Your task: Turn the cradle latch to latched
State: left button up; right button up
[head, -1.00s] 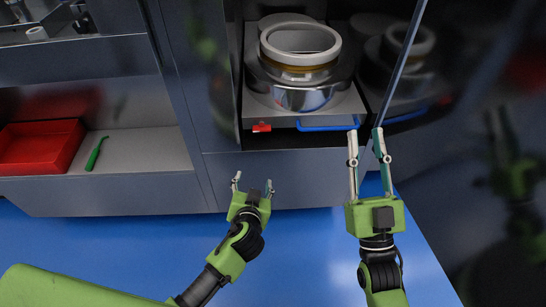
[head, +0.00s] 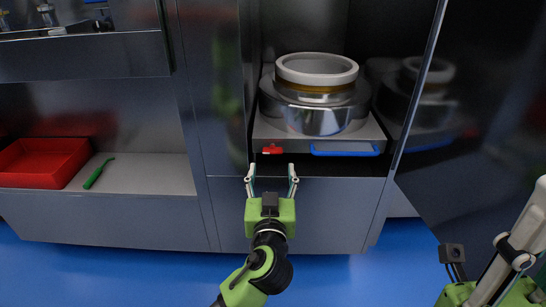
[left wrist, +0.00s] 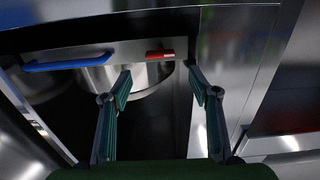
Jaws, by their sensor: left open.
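The red cradle latch (head: 272,150) sits at the left of the front edge of the grey cradle shelf (head: 262,128) inside the cabinet. A blue handle (head: 345,149) is to its right. In the left wrist view the red latch (left wrist: 159,54) is beyond the fingers, near the blue handle (left wrist: 68,63). My left gripper (head: 271,180) is open and empty, just in front of and below the latch, apart from it. My right gripper (head: 520,245) is at the lower right, partly cut off, so its opening cannot be told.
A round metal tub (head: 318,118) with a pale ring rim stands on the cradle shelf. The open dark glossy door (head: 470,150) stands to the right. A red tray (head: 40,165) and a green tool (head: 97,174) lie in the left bay. The blue floor is clear.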

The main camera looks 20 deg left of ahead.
aim_at(272, 152)
pick_arm(q)
jog(key=b+x, duration=0.2)
jog(key=x, duration=0.6)
jog(key=shift+w+a+f, duration=0.1)
jog(key=shift+w+a, duration=0.05)
jog(key=shift+w, duration=0.2)
jog(key=c, duration=1.1)
